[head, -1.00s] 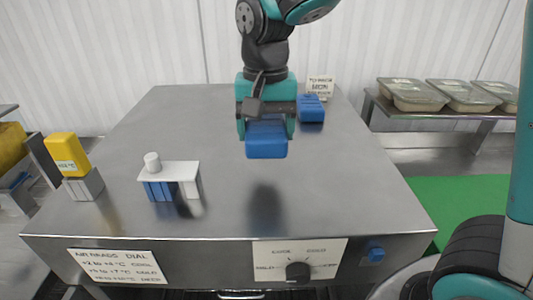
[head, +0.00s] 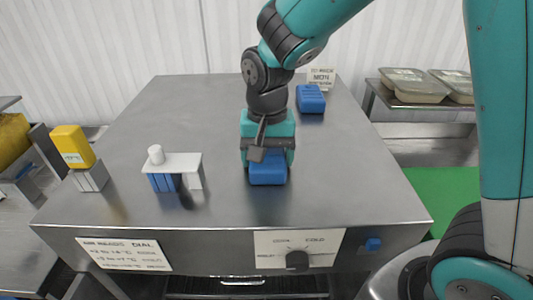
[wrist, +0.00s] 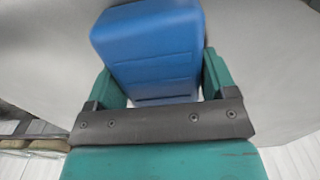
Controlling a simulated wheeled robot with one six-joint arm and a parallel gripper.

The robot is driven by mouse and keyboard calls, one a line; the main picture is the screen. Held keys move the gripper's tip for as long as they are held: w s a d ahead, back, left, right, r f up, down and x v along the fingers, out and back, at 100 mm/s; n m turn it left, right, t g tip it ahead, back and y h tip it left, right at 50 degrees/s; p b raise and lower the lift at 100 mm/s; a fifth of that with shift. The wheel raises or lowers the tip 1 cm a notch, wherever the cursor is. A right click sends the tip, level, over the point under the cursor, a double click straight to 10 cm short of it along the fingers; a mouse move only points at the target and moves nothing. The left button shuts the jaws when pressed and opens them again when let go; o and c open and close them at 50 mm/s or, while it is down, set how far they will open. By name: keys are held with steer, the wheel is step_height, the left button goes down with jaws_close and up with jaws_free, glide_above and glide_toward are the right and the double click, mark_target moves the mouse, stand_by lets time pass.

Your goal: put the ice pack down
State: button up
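My gripper (head: 267,165) is shut on a blue ice pack (head: 267,172), with one teal finger on each side. The pack is low over the front middle of the steel table (head: 330,180). A dark patch shows on the steel just below it, and I cannot tell whether it touches. In the wrist view the same ice pack (wrist: 150,45) sits between the fingers, above the dark crossbar. A second blue pack (head: 311,100) lies on the table farther back, right of my arm.
A small white-topped stand (head: 172,163) with blue blocks under it is left of my gripper. A yellow gauge (head: 73,146) stands at the left edge. A small sign (head: 320,77) is at the back. Lidded trays (head: 412,86) sit on a side shelf. The steel around the pack is clear.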

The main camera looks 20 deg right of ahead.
mark_target(269, 153)
steer(key=o, duration=0.3)
steer(key=shift+r, duration=0.1)
step_height(269, 153, up, 12)
steer(key=b, duration=0.2)
steer(key=s+a+f+n+y, duration=0.1)
steer(key=s+f+n, duration=0.1)
steer(key=s+n, duration=0.2)
steer(key=s+a+f+n+y, duration=0.1)
steer(key=s+n, duration=0.3)
steer(key=s, duration=0.3)
steer(key=s+a+f+n+y, duration=0.1)
steer(key=s+f+n+y, duration=0.1)
steer(key=s, duration=0.4)
steer(key=shift+s+a+f+n, duration=0.2)
steer(key=shift+a+f+n, duration=0.15)
steer(key=shift+n, duration=0.55)
